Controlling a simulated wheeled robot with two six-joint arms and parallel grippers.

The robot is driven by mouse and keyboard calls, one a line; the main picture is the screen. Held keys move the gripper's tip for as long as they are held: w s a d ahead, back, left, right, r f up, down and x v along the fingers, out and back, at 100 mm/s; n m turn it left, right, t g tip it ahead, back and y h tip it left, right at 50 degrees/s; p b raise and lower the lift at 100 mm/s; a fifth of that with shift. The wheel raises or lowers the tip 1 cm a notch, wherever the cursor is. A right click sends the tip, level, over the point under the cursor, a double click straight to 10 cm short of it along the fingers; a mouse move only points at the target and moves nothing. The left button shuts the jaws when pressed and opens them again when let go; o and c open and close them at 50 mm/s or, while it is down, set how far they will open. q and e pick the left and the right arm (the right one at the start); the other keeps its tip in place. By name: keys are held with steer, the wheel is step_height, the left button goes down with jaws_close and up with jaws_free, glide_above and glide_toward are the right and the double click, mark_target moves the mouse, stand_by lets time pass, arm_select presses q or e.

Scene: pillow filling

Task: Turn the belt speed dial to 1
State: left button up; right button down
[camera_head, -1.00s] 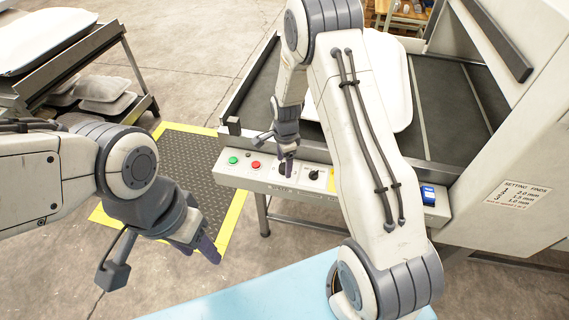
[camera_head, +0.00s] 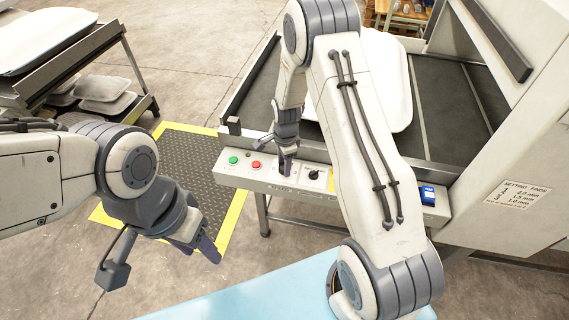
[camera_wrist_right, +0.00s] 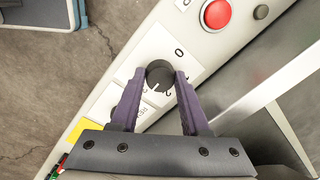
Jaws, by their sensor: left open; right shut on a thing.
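The belt speed dial (camera_wrist_right: 160,74) is a round black knob with a white pointer mark, on a pale control panel (camera_head: 240,178). A printed 0 is beside it in the right wrist view; other marks are partly hidden or hard to read. The pointer mark faces down and slightly left in that view. My right gripper (camera_wrist_right: 158,82) is shut on the dial, one purple finger on each side. In the head view my right gripper (camera_head: 286,168) covers the dial. My left gripper (camera_head: 204,248) is open and empty, above the floor at lower left.
A green button (camera_head: 233,160) and a red button (camera_head: 255,164) are left of the dial. Another black dial (camera_head: 313,174) and a blue switch (camera_head: 427,193) are to its right. A setting sign (camera_head: 517,195) is on the machine's side. A pale pillow lies on the belt.

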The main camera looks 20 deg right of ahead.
steer(key=n, duration=0.5)
steer(key=shift+d+n, duration=0.1)
steer(key=shift+n, duration=0.2)
steer(key=n, duration=1.1)
steer(key=shift+n+g+y+b, duration=0.3)
steer(key=shift+n, duration=0.1)
steer(key=n, duration=0.5)
steer(key=shift+w+d+n, duration=0.1)
steer(key=shift+n, duration=0.2)
steer(key=shift+c, duration=1.9)
jaws_free()
